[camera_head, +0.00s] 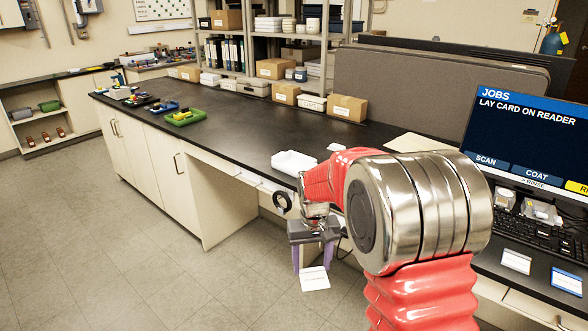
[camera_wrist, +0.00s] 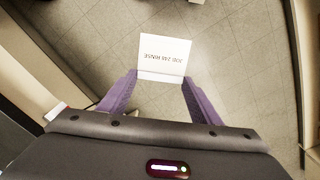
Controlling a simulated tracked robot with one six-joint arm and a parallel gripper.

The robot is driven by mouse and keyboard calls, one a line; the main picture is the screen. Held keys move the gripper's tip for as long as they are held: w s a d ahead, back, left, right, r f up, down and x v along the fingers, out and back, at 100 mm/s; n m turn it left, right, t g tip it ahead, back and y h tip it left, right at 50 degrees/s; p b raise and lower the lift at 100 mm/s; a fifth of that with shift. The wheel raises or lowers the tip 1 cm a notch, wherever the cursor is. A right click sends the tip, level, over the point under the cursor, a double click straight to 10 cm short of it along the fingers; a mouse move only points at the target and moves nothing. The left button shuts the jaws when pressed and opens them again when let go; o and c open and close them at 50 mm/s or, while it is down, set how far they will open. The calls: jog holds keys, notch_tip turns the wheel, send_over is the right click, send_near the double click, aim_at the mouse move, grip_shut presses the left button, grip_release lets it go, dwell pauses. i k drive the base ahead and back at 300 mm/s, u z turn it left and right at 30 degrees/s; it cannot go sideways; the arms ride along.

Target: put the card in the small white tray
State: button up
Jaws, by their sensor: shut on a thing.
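My gripper (camera_head: 312,262) hangs in front of the bench, out over the floor. Its purple fingers are shut on a white card (camera_head: 315,279), which hangs below the fingertips. In the wrist view the card (camera_wrist: 165,55) shows printed text, upside down, between the fingertips (camera_wrist: 160,76). The small white tray (camera_head: 294,163) sits on the black bench top near its front edge, behind and above my gripper in the head view. What lies inside the tray cannot be made out.
Several colored trays (camera_head: 187,116) stand farther left on the black bench (camera_head: 235,140). Boxes (camera_head: 347,107) line the back. A monitor (camera_head: 530,125) reads "LAY CARD ON READER". Two labelled cards (camera_head: 516,262) lie at the right. Bench top left of the white tray is clear.

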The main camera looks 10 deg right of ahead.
aim_at(295, 167)
jog(key=z, duration=1.45)
jog(key=i, duration=0.1)
jog(key=u, duration=2.8)
jog(key=i, duration=1.8)
jog(key=z, duration=0.7)
